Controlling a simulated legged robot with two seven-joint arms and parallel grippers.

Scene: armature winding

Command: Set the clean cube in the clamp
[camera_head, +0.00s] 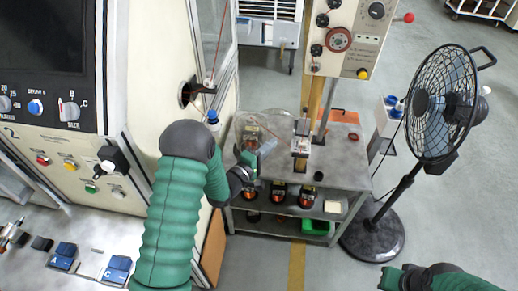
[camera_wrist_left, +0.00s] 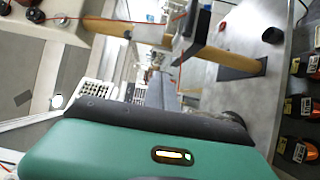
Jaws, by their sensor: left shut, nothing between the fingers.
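My left gripper (camera_head: 249,159) is over the left part of the grey metal table (camera_head: 338,172), shut and empty. To its right, a small light-and-dark fixture (camera_head: 301,146) stands by the wooden post; it may be the clamp, and I cannot tell what it holds. In the left wrist view a dark bracket (camera_wrist_left: 187,38) with a pale edge sits at the post, with a red wire near it. I cannot pick out the clean cube for certain. My right arm enters at the bottom right; its gripper's fingers cannot be made out.
Several orange-and-black parts (camera_head: 279,192) stand on the shelf below. A control box (camera_head: 346,38) is above the table, a winding machine (camera_head: 75,75) at the left and a fan (camera_head: 440,103) at the right. The tabletop's front right is mostly bare.

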